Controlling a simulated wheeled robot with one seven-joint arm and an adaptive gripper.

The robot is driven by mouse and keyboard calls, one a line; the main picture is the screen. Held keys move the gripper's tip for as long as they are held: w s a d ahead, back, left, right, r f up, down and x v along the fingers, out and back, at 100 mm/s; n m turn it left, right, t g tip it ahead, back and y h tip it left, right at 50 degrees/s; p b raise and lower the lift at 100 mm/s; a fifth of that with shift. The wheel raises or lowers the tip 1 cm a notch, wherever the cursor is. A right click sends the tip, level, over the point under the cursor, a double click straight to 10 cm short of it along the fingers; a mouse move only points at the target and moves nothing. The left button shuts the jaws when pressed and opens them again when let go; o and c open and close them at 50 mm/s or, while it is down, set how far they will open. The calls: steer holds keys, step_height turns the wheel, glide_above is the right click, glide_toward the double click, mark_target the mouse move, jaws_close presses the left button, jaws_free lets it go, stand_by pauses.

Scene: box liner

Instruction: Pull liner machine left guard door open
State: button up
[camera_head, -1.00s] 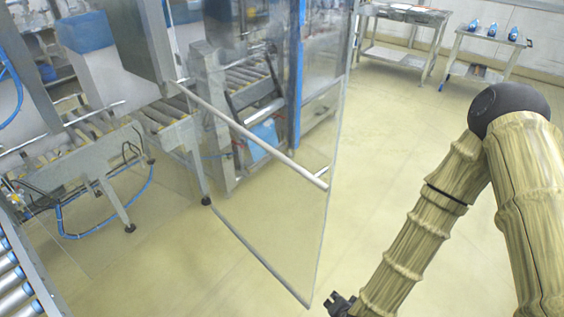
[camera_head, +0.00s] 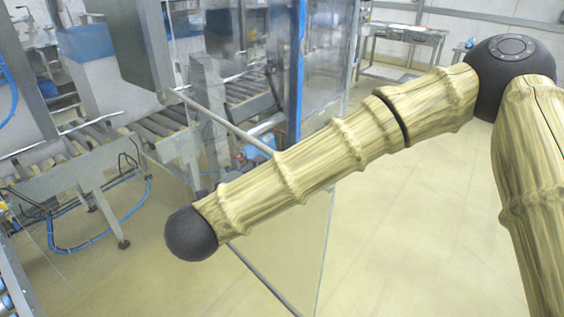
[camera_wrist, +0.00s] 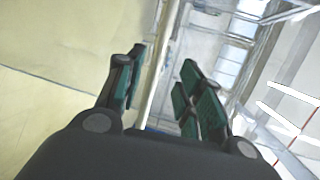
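The guard door is a clear panel with metal edges; its bottom rail (camera_head: 262,278) shows below my arm in the head view. A pale rod (camera_head: 222,118) crosses the panel, and its right part is hidden behind my forearm. My gripper is not visible in the head view; my arm's dark rounded joint is in front of the door. In the wrist view my gripper (camera_wrist: 163,62) has its two green-padded fingers apart. A pale upright bar (camera_wrist: 160,72) runs through the gap between them. I cannot tell whether it is the rod or the door edge, or whether a finger touches it.
Roller conveyors (camera_head: 75,160) and machine frames stand at the left, with a blue hose (camera_head: 95,245) near the floor. A blue post (camera_head: 297,75) stands behind the panel. A metal table (camera_head: 400,45) is at the back. The floor to the right is open.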

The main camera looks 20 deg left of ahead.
steer(key=shift+p+x, duration=0.45)
steer(key=shift+x, duration=4.85)
steer(key=shift+c, duration=0.3)
jaws_close()
